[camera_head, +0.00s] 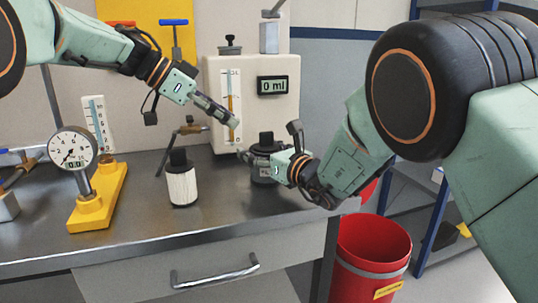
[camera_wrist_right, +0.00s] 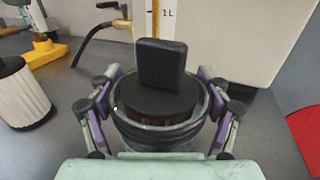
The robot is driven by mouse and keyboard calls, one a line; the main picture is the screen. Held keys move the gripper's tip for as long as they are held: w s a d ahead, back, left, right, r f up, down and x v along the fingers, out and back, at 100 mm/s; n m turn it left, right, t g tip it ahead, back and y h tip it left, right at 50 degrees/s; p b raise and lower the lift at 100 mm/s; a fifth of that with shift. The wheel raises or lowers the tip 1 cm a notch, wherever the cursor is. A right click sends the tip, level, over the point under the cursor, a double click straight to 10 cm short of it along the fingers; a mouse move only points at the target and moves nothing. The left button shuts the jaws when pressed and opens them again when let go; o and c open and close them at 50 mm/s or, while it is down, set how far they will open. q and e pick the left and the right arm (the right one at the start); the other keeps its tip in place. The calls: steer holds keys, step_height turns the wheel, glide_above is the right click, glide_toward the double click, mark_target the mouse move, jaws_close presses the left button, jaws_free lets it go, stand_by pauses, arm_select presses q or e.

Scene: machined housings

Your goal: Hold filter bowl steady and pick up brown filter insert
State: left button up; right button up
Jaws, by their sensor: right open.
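The filter bowl (camera_wrist_right: 160,136) is a dark round cup standing upright on the bench; it also shows in the head view (camera_head: 264,175). The brown filter insert (camera_wrist_right: 150,122) sits inside it, with a brown strip showing below a black cap that carries an upright black tab (camera_wrist_right: 162,62). My right gripper (camera_head: 262,160) is open, with one finger on each side of the bowl; contact cannot be told. My left gripper (camera_head: 228,116) is in the air above and left of the bowl, pointing down to the right. Its fingers are seen edge-on, and nothing shows in them.
A white pleated filter with a black cap (camera_head: 182,187) stands left of the bowl. A yellow gauge stand (camera_head: 100,195) is at left. A red bin (camera_head: 372,250) is beyond the bench edge.

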steer(key=shift+x, duration=0.85)
steer(key=shift+c, duration=0.5)
steer(key=c, duration=1)
steer(key=shift+c, duration=0.5)
